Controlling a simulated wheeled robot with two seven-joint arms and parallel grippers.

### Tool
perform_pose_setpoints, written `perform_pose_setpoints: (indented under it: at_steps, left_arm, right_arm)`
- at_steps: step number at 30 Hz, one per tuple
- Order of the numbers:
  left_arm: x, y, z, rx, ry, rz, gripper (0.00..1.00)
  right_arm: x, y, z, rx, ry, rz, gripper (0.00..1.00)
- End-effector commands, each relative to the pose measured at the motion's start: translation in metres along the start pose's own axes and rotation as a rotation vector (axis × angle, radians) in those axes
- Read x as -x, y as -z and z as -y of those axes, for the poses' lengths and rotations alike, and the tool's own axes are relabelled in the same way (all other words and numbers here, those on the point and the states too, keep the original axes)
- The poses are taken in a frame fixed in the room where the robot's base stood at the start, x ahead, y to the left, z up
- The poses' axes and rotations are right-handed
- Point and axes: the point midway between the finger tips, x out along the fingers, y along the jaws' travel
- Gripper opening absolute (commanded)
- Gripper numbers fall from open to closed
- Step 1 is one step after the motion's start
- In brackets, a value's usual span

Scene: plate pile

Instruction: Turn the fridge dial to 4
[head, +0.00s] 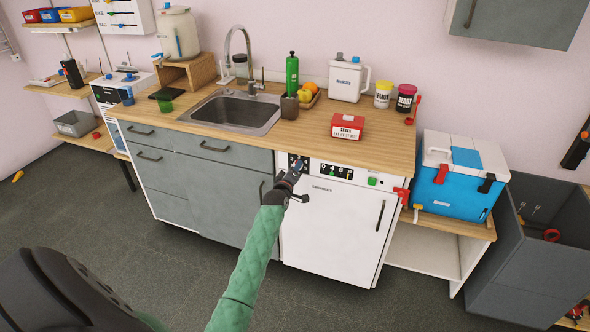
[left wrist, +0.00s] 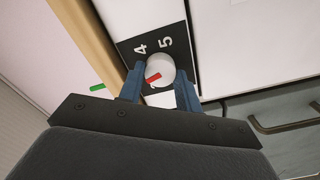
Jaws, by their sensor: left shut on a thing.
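The white fridge (head: 325,225) stands under the counter, with a control strip along its top. In the left wrist view the dial (left wrist: 163,66) is a round white knob on a black panel (left wrist: 178,38) marked 4 and 5; another mark below is partly hidden. A red pointer (left wrist: 153,78) on the knob lies off to the side away from the 4 and 5. My left gripper (head: 293,175) is at the left end of the strip. In the wrist view its blue fingers (left wrist: 160,82) are shut on the dial, one on each side. My right gripper is not in view.
The wooden counter (head: 285,135) overhangs the strip just above my gripper. A red box (head: 347,127) sits on it. A green switch (head: 372,181) and a red piece (head: 402,194) are at the strip's right. A blue cooler (head: 455,180) stands right. The floor in front is clear.

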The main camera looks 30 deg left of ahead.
Motion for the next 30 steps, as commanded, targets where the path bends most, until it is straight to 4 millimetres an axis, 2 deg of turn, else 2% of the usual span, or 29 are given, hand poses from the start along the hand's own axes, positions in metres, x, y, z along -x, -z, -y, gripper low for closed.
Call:
perform_pose_setpoints:
  at_steps: [12, 17, 30]
  left_arm:
    - [0.001, -0.002, 0.001, -0.395, 0.002, 0.004, 0.11]
    - [0.001, -0.002, 0.001, -0.547, 0.002, 0.004, 0.11]
    - [0.001, -0.003, 0.002, -0.957, 0.001, 0.005, 0.11]
  right_arm:
    - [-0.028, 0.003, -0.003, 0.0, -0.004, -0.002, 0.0]
    - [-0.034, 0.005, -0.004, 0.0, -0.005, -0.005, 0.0]
    - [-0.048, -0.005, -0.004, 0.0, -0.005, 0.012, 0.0]
